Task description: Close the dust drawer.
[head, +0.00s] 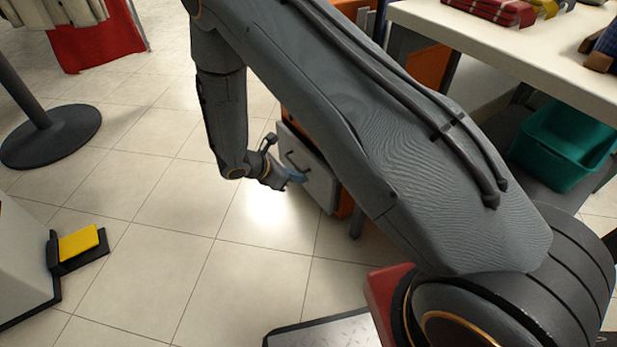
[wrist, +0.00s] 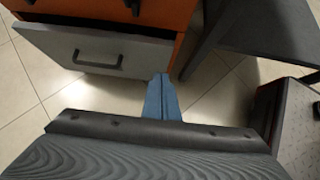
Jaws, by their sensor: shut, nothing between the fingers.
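The dust drawer (wrist: 120,52) has a grey front with a black bar handle and sits low in an orange cabinet (wrist: 183,18). In the wrist view it stands out from the cabinet, with a dark gap showing above its front. In the head view the drawer front (head: 318,183) is partly hidden by my arm. My gripper (head: 298,176) is shut and empty, close in front of the drawer. In the wrist view its blue fingertips (wrist: 161,80) are together by the drawer's right end; I cannot tell whether they touch it.
A white-topped table (head: 520,45) with folded clothes stands at the right, with a green bin (head: 565,143) below it. A dark table leg (wrist: 222,40) stands right of the cabinet. A round stand base (head: 50,136) and a yellow pad (head: 78,242) are at left. The tiled floor between is clear.

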